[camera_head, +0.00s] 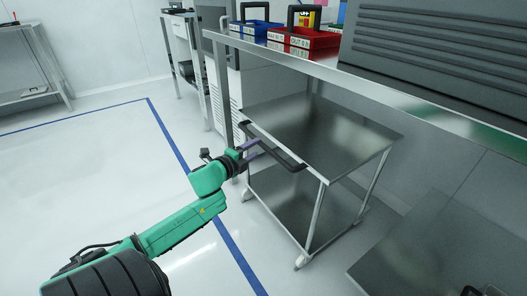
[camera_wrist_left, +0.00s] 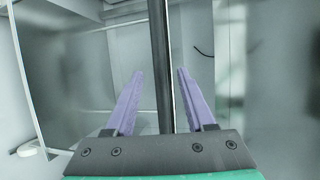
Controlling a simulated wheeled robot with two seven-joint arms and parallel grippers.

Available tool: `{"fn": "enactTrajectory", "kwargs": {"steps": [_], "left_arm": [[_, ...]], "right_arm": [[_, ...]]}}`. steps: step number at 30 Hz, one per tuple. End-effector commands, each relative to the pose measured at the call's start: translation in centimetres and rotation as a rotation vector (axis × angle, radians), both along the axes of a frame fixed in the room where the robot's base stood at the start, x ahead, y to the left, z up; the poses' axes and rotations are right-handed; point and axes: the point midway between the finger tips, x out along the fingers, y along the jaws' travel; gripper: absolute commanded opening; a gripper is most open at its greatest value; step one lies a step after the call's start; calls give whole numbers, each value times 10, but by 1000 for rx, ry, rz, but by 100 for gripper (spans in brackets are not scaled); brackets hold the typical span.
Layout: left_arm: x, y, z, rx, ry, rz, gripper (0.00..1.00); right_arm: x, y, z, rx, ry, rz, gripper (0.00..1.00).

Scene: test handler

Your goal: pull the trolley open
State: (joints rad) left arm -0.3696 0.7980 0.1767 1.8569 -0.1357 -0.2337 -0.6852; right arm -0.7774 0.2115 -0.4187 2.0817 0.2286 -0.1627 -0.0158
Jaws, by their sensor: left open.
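The trolley (camera_head: 318,143) is a two-shelf metal cart on castors, standing partly under the bench in the head view. Its black handle bar (camera_head: 284,155) runs along the near left edge of the top shelf. My left gripper (camera_head: 256,149) is at this handle, with its purple fingers open. In the left wrist view the handle (camera_wrist_left: 160,60) runs lengthwise between the two open fingers (camera_wrist_left: 155,95), with a gap on either side. The lower shelf (camera_head: 290,205) looks empty. My right gripper is not clearly visible.
A metal bench (camera_head: 400,88) stands above the trolley, holding a blue bin (camera_head: 256,28), a red bin (camera_head: 303,40) and a large grey machine (camera_head: 440,50). A blue floor line (camera_head: 176,150) runs left of the trolley. The white floor (camera_head: 85,165) there is clear.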

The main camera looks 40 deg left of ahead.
Motion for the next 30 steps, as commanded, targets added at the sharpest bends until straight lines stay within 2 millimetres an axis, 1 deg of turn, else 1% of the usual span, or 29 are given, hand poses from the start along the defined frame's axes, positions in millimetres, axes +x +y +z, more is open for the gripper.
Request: {"fn": "enactTrajectory", "kwargs": {"steps": [1,3,7,12,18,19,20,21,22,23,30], "left_arm": [[12,1,-5,2,-6,-1,55],[25,3,-7,3,-4,0,55],[44,5,-10,-1,-2,0,55],[53,6,-11,-1,1,0,55],[53,6,-10,-1,1,0,55],[53,6,-10,-1,1,0,47],[53,6,-10,-1,1,0,36],[53,6,-10,-1,1,0,20],[53,6,-10,-1,1,0,9],[53,6,-10,-2,1,0,0],[53,5,-11,-2,1,-1,0]], "right_arm": [[0,0,-11,4,-4,-3,64],[0,1,-17,11,-11,-9,64],[0,1,-23,18,-22,-16,64],[0,1,-26,22,-26,-19,64],[0,1,-25,23,-27,-19,64],[0,1,-25,23,-26,-19,64],[0,1,-25,23,-26,-19,64],[0,1,-25,23,-26,-19,64],[0,1,-26,23,-26,-19,64],[0,1,-25,23,-26,-19,64],[0,1,-26,22,-25,-19,64]]}}
